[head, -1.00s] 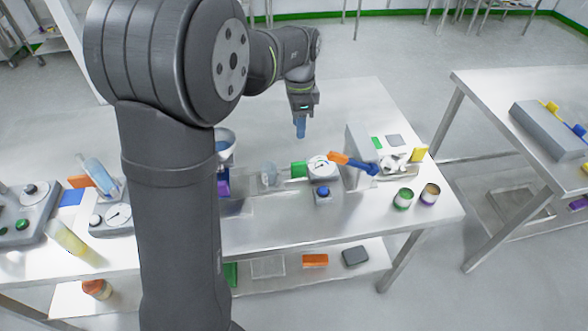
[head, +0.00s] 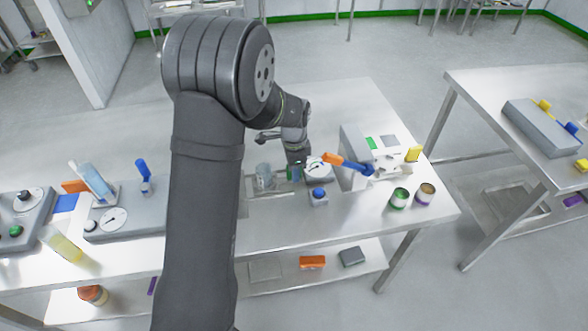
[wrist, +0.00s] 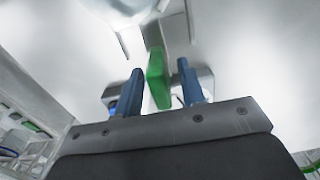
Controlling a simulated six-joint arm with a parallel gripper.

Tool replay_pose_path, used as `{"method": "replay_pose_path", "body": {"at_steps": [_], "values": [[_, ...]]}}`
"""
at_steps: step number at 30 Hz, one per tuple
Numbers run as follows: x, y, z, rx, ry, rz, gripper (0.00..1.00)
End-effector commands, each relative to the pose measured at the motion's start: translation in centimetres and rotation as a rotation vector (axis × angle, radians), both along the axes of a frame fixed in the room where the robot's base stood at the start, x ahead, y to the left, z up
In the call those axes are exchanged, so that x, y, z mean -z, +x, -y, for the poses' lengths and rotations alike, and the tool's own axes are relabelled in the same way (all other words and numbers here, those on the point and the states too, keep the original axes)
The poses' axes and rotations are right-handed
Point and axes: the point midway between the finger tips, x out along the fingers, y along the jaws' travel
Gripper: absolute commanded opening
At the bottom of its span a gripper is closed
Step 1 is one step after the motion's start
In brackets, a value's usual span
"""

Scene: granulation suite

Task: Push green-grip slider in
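The green grip (head: 290,173) of the slider shows in the head view just left of the round dial gauge (head: 319,172), partly hidden by my gripper. In the wrist view the green grip (wrist: 157,79) stands between the two blue fingers of my gripper (wrist: 160,68). The fingers are apart, with a gap on each side of the grip. In the head view my gripper (head: 297,165) is low over the table at the grip; its fingertips are hard to make out there.
A clear beaker (head: 263,176) stands just left of the grip. A blue-button box (head: 319,196) is in front of the gauge. Two small cans (head: 399,197) stand at front right.

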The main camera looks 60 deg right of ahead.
Motion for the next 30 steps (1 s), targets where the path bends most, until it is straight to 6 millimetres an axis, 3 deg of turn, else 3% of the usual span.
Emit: {"method": "replay_pose_path", "body": {"at_steps": [10, 15, 16, 23, 30], "values": [[0.4, 0.0, 0.0, 0.000, 0.000, 0.000, 0.36], [0.4, 0.0, 0.0, 0.000, 0.000, 0.000, 0.03], [0.4, 0.0, 0.0, 0.000, 0.000, 0.000, 0.00], [0.4, 0.2, -0.2, -0.001, 0.000, 0.000, 0.00], [0.4, 2.7, -2.6, -0.003, 0.001, 0.000, 0.00]]}}
